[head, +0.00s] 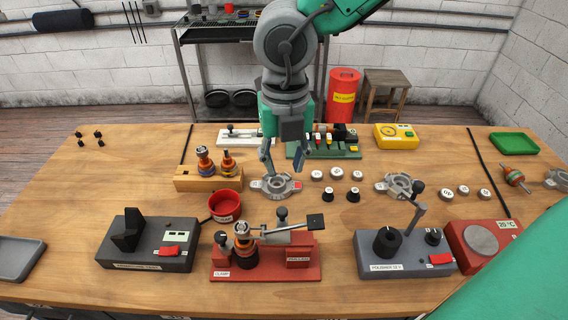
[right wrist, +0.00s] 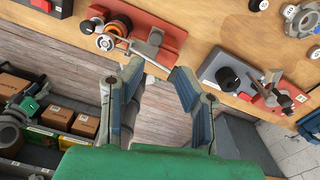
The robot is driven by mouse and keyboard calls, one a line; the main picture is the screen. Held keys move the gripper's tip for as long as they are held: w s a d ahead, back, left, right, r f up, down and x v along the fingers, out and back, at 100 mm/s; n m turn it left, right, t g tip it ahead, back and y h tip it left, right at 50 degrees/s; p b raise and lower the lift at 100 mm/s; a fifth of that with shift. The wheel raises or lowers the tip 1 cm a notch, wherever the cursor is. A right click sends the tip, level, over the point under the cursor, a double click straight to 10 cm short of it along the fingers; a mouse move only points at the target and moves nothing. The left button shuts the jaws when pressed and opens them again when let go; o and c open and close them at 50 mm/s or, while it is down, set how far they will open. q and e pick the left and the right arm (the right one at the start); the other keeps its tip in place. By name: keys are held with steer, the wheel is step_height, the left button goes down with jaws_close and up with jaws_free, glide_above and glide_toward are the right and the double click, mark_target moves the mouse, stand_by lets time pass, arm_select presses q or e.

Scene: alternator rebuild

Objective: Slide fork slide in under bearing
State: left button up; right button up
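The red fixture (head: 268,269) stands near the table's front edge. A rotor with a copper body and pale bearing (head: 242,230) stands upright at its left. The metal fork slide (head: 287,237) runs to the bearing's right, with a black handle (head: 316,222) at its right end. I cannot tell whether the fork is under the bearing. My right gripper (head: 284,158) hangs open in the head view. In the right wrist view its fingers (right wrist: 157,82) are apart with nothing between them; the fixture (right wrist: 160,20) lies beyond them. My left gripper is not in view.
A grey switch box (head: 150,240) stands left of the fixture, and another grey box with a lever (head: 403,253) stands right. A red bowl (head: 225,205) sits close behind it. A wooden rack (head: 208,181) and metal housing (head: 276,187) are farther back.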

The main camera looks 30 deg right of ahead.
steer(key=c, duration=0.5)
steer(key=shift+w+d+f, duration=0.15)
steer(key=shift+w+f, duration=0.1)
steer(key=shift+w, duration=0.05)
jaws_close()
steer(key=w+d+f+n+t+y, duration=0.1)
steer(key=w+d+f+n+t, duration=0.3)
steer(key=n, duration=0.5)
steer(key=s+d+r+n+g+y, duration=0.1)
steer(key=s+d+n+g+y, duration=0.3)
steer(key=s+n, duration=0.45)
steer(key=w+a+f+t+b, duration=0.1)
steer(key=w+a+f+b, duration=0.1)
steer(key=a+f, duration=0.4)
steer(key=shift+w+a+f+n+h+b, duration=0.15)
steer(key=shift+w+f+n+h+b, duration=0.25)
steer(key=shift+f, duration=0.8)
steer(key=shift+s, duration=0.1)
